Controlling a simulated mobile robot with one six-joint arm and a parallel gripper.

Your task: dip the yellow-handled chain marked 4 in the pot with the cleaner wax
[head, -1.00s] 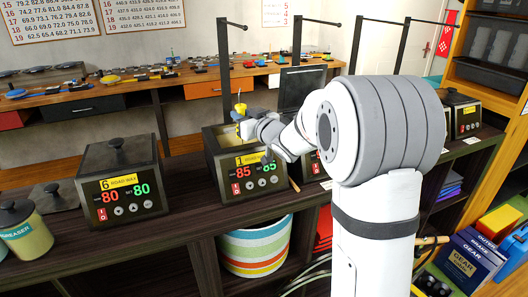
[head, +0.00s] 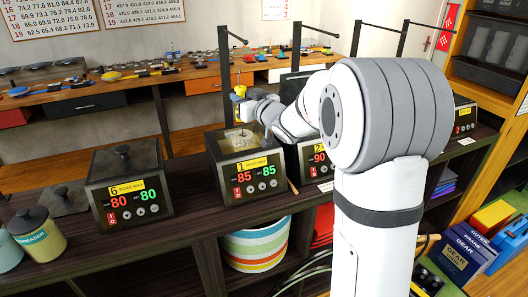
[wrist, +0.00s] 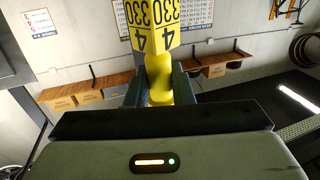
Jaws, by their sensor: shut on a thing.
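My gripper (head: 243,99) is shut on the yellow handle (head: 239,91), raised above the pot marked 1. In the wrist view the yellow handle (wrist: 158,80) stands upright between the dark jaws, and its tag (wrist: 156,28) reads 4 and 330. The chain below the handle is too small to make out clearly. The pot marked 1 (head: 250,187) is open, with pale wax (head: 238,141) inside, and its display reads 85 and 85. The pot marked 6 (head: 128,204) has its lid on and reads 80 and 80. Small label print is blurred.
A pot reading 90 (head: 314,160) stands just right, partly hidden by my arm. Tall black hook posts (head: 225,75) rise behind the pots. A striped basket (head: 256,243) sits under the counter.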

